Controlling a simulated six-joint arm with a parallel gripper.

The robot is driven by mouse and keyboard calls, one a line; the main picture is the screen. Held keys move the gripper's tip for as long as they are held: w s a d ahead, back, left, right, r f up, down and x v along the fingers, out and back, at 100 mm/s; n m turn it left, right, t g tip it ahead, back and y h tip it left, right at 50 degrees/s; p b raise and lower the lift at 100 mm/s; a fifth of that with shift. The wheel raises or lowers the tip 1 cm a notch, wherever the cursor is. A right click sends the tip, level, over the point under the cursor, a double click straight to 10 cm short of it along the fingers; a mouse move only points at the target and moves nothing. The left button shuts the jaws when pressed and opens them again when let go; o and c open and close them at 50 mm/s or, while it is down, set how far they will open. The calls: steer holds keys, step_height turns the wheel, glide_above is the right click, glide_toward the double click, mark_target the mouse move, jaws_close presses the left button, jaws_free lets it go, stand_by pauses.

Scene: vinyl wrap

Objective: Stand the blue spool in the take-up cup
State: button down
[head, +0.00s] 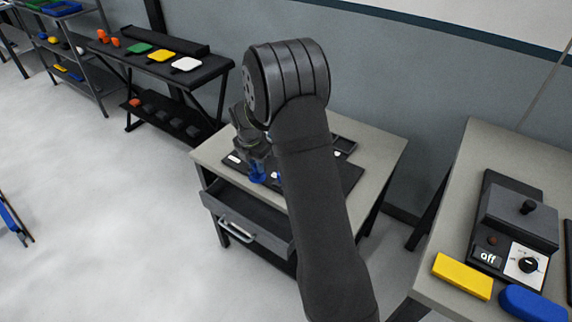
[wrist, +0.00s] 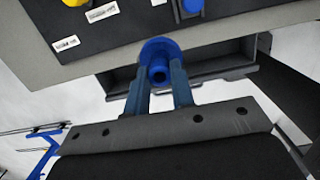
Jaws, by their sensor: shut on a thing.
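My gripper (wrist: 160,80) is shut on a blue spool (wrist: 157,50), with one finger on each side of it. The spool's round flange and hollow end face the wrist camera. In the wrist view it overlaps the table's front edge, above the drawer. In the head view the spool (head: 257,177) shows as a small blue shape below my gripper (head: 255,164), at the front left of the black mat. I cannot make out the take-up cup; my arm covers much of the mat in the head view.
The black mat (wrist: 120,32) carries white labels, and yellow and blue parts show at the wrist view's top edge. An open drawer (head: 245,215) sticks out below the table's front (head: 212,152). A side table (head: 450,200) at right holds a device marked "off".

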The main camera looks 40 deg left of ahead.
steer(key=w+d+m+g+h, duration=0.1)
steer(key=w+d+m, duration=0.7)
steer(key=d, duration=0.3)
steer(key=w+d+m, duration=0.7)
steer(key=d+m, duration=0.1)
steer(key=d, duration=0.4)
steer(key=w+d+m+g+y, duration=0.1)
steer(key=w+d+m+g, duration=0.1)
steer(key=d+m, duration=2.15)
steer(key=w+a+r+m+t, duration=0.2)
steer(key=a+r+m, duration=0.2)
steer(key=a+m, duration=1.1)
steer(key=w+a+r+m+t, duration=0.1)
steer(key=w+a+r+m, duration=0.15)
steer(key=a+m, duration=1.2)
steer(key=shift+s+a+f, duration=0.3)
steer(key=shift+a+f, duration=1.4)
steer(key=shift+a, duration=0.2)
steer(key=shift+s+a+f, duration=0.3)
steer(key=shift+a+f, duration=1.35)
steer(key=shift+a, duration=0.3)
steer(key=shift+s+a+f, duration=0.3)
steer(key=shift+a+f, duration=1.4)
steer(key=shift+a, duration=0.2)
